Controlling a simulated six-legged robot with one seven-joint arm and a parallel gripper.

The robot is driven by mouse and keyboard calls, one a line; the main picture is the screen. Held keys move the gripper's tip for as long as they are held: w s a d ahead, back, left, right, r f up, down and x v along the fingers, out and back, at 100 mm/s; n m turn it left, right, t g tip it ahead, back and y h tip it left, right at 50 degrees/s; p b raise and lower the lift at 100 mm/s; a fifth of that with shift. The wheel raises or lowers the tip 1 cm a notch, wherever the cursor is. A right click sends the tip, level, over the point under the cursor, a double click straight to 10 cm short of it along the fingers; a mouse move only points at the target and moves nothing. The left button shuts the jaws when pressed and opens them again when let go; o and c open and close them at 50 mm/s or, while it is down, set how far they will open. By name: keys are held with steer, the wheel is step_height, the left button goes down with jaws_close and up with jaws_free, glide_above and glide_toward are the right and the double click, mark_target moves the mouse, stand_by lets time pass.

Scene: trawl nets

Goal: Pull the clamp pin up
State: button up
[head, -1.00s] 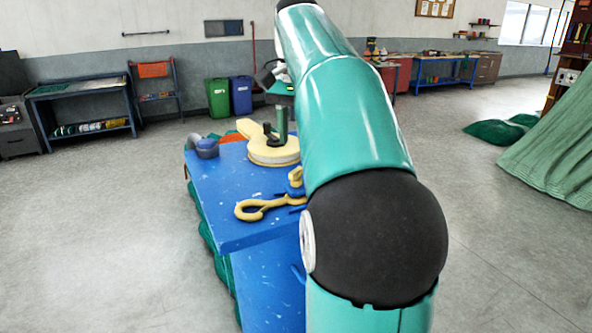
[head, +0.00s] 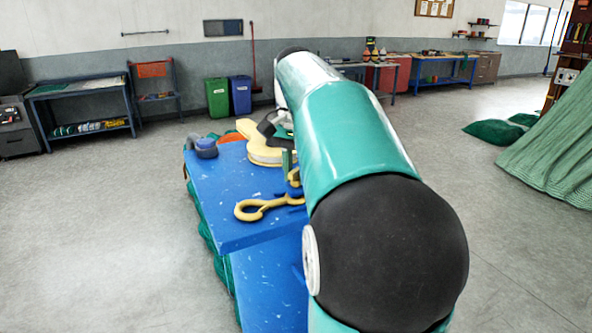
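A pale yellow fixture with a round base (head: 262,157) and an upright arm (head: 245,128) stands at the far end of the blue bench. My gripper (head: 287,158) is low over this base, largely hidden behind my own arm. Its dark body shows above the yellow base, and one green finger-like part reaches down at its right side. I cannot make out the clamp pin; the gripper and arm cover that spot. Whether the gripper touches or holds anything cannot be seen.
The blue bench top (head: 225,195) carries a yellow hook (head: 250,210) near its right edge and a grey-blue rounded item (head: 206,148) at the far left. Green netting (head: 203,225) hangs along its left side. Bins stand well behind. The floor at left is clear.

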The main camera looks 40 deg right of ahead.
jaws_close()
steer(key=shift+r, duration=1.85)
steer(key=o, duration=0.7)
jaws_free()
steer(key=shift+f, duration=0.1)
step_height(320, 180, up, 8)
steer(key=shift+f, duration=0.2)
